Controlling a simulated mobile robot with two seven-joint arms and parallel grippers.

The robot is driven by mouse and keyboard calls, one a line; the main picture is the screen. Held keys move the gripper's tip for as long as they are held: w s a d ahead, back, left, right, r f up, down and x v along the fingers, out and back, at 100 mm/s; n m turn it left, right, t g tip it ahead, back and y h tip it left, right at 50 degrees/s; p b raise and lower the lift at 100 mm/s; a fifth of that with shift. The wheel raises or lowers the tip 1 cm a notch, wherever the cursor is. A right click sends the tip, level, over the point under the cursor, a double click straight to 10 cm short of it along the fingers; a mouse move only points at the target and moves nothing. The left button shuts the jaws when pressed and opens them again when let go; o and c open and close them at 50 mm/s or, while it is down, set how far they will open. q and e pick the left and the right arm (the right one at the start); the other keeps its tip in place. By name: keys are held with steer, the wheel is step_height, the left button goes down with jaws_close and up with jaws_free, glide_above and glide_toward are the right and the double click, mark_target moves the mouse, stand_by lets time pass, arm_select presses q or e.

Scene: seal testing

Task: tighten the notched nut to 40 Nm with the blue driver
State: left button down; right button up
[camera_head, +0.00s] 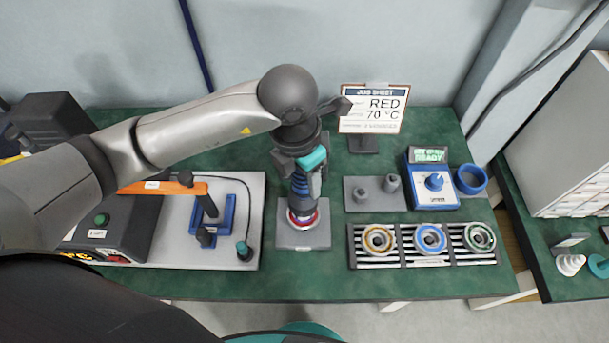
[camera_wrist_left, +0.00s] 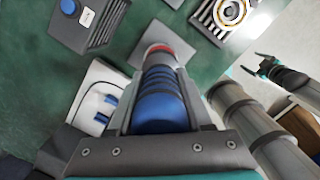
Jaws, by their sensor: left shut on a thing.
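My left gripper (camera_head: 304,180) is shut on the blue driver (camera_head: 300,188). It holds the driver upright over the grey plate (camera_head: 289,240) in the middle of the bench. The driver's lower end meets a red and pale ring-shaped part on that plate. The notched nut cannot be made out beneath it. In the left wrist view the driver's ribbed blue body (camera_wrist_left: 162,98) lies between the fingers, with the red ring (camera_wrist_left: 158,49) at its far end. My right gripper (camera_wrist_left: 252,63) shows in the left wrist view, open and empty, away from the driver.
A blue controller (camera_head: 432,182) reads READY, beside a blue ring (camera_head: 470,179). A striped tray (camera_head: 394,262) holds ring seals. The job sheet (camera_head: 372,108) reads RED, 70 °C. An orange-handled press (camera_head: 165,187) stands left.

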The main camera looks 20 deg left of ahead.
arm_select(q)
steer(key=shift+f+b, duration=1)
stand_by(1.3)
steer(key=shift+f+b, duration=0.2)
steer(key=shift+b, duration=0.2)
stand_by(1.0)
steer(key=shift+r+p, duration=1.85)
steer(key=shift+r, duration=0.7)
steer(key=shift+w+f, duration=0.1)
